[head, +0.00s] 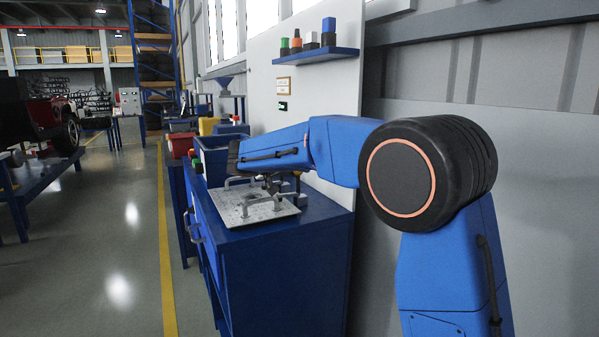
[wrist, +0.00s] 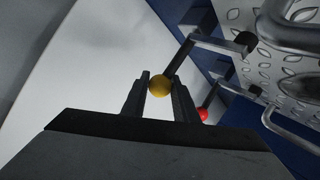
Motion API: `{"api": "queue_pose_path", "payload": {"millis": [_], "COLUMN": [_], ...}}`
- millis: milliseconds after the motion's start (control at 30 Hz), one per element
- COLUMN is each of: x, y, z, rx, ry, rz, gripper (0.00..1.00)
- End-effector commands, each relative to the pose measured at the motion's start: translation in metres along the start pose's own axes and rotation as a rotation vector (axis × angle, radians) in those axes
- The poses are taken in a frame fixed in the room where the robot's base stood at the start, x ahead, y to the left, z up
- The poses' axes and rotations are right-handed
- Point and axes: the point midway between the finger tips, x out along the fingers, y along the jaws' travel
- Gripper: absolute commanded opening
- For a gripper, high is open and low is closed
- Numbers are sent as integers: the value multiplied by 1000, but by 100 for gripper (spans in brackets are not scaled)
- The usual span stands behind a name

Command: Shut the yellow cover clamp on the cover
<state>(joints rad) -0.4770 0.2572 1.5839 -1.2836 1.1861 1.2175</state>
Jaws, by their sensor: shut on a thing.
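The yellow cover clamp shows in the wrist view as a round yellow knob (wrist: 159,87) on a dark lever (wrist: 186,53). My gripper (wrist: 161,79) is shut on this knob, with a finger on each side. From the lever, a bar runs right to a black tip (wrist: 245,42) by the edge of the metal cover (wrist: 277,68). I cannot tell whether the tip touches the cover. In the head view the tread-plate cover (head: 258,211) lies flat on the blue bench, with raised handles. My arm hides most of the gripper and clamp there.
A second clamp with a red knob (wrist: 203,115) stands close to the right of my gripper. A pale wall (head: 330,160) rises behind the bench (head: 285,270). A blue bin (head: 212,160) stands beyond the cover. The floor left of the bench is clear.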

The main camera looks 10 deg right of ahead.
Motion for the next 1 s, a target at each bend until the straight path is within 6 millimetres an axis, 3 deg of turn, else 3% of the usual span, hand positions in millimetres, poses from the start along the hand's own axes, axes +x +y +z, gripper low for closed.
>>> {"api": "queue_pose_path", "payload": {"millis": [367, 400, 467, 800, 1000], "x": [0, 0, 0, -2, -24], "y": [-2, -2, -2, -1, -1], "z": [1, 1, 1, 0, 0], "rx": [-1, -1, -1, 0, 0], "ry": [-2, -2, -2, -1, 0], "rz": [-2, -2, -2, -1, -3], "gripper": [0, 33, 44, 44, 44]}}
